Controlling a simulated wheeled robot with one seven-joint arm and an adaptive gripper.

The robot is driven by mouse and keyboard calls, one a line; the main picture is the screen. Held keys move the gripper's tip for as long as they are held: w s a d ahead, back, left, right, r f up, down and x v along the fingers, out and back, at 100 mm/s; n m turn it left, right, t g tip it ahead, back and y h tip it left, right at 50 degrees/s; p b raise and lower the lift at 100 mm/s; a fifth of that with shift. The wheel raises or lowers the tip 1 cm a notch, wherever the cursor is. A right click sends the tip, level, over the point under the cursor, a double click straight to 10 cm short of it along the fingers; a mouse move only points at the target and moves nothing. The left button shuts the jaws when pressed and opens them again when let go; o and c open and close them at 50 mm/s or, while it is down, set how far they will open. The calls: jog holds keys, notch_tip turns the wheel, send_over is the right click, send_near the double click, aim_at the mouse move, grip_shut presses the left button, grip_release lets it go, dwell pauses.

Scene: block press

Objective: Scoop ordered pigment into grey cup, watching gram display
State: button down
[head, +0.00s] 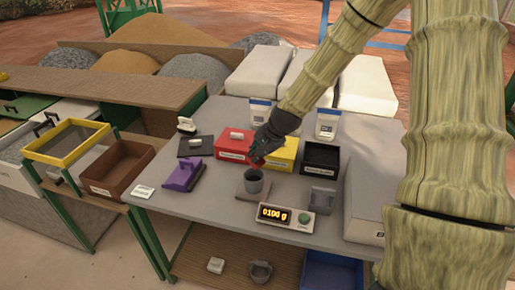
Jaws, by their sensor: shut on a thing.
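The grey cup (253,181) stands upright on a small plate (242,198) near the table's middle. The gram display (286,217) in front of it reads 0100 g. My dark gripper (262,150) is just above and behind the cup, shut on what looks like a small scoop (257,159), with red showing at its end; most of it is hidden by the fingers. A red bin (230,152) is left of the gripper. A yellow bin (284,160) and a black bin (321,157) are to its right.
A purple lidded or handled item (184,176) and a white label card (144,191) lie left of the cup. A small grey tray (318,198) is at right. White bags (367,90) and two labelled pouches (326,124) stand behind. The table's front left is clear.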

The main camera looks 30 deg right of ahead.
jog(key=shift+r+g+h+p, duration=0.15)
jog(key=shift+r+g+p, duration=0.65)
jog(key=shift+p, duration=1.85)
jog(key=shift+r+g+h+p, duration=0.25)
jog(key=shift+g+p, duration=0.95)
jog(key=shift+p, duration=1.4)
jog(key=shift+r+g+p, duration=0.2)
jog(key=shift+g+p, duration=0.1)
jog(key=shift+p, duration=0.45)
jog(key=shift+r+g+p, duration=0.2)
jog(key=shift+g+p, duration=0.6)
jog(key=shift+p, duration=0.3)
